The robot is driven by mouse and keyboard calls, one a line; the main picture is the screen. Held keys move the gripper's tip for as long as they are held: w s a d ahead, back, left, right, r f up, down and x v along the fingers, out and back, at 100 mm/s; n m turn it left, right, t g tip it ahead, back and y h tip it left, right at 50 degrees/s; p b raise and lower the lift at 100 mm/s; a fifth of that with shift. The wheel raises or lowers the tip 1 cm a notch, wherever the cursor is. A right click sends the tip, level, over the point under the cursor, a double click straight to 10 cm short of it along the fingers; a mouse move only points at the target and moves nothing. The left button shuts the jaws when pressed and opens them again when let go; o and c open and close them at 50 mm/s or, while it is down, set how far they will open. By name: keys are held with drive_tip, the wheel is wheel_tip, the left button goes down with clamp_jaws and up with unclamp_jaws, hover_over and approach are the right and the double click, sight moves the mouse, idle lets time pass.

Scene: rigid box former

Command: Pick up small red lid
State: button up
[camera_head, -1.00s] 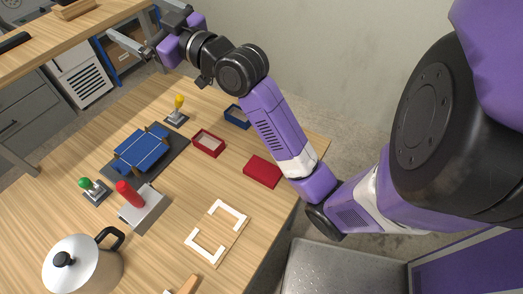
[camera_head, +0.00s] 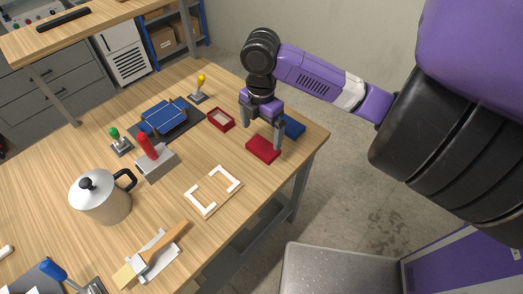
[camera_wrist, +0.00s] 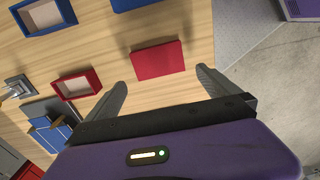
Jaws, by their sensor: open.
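The small red lid (camera_head: 263,150) is a flat, solid red block lying on the wooden table near its right edge. It also shows in the wrist view (camera_wrist: 158,60), top centre. My gripper (camera_head: 262,138) is open and points down over the lid, with one finger toward each side of it. In the wrist view my fingertips (camera_wrist: 162,79) are spread wider than the lid, with the lid just beyond them. Nothing is between the fingers. I cannot tell the exact height above the table.
A red open box (camera_head: 221,119) stands left of the lid. A blue flat piece (camera_head: 292,127) lies behind it. A blue open box (camera_wrist: 45,16) shows in the wrist view. White corner pieces (camera_head: 200,208) lie nearer. A kettle (camera_head: 103,198) and lever devices stand left.

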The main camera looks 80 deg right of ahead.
sight(261, 148)
drive_tip(key=shift+f+p, duration=0.8)
drive_tip(key=shift+f, duration=3.1)
drive_tip(key=c, duration=1.1)
drive_tip(key=shift+o, duration=0.2)
drive_tip(key=shift+r, duration=0.1)
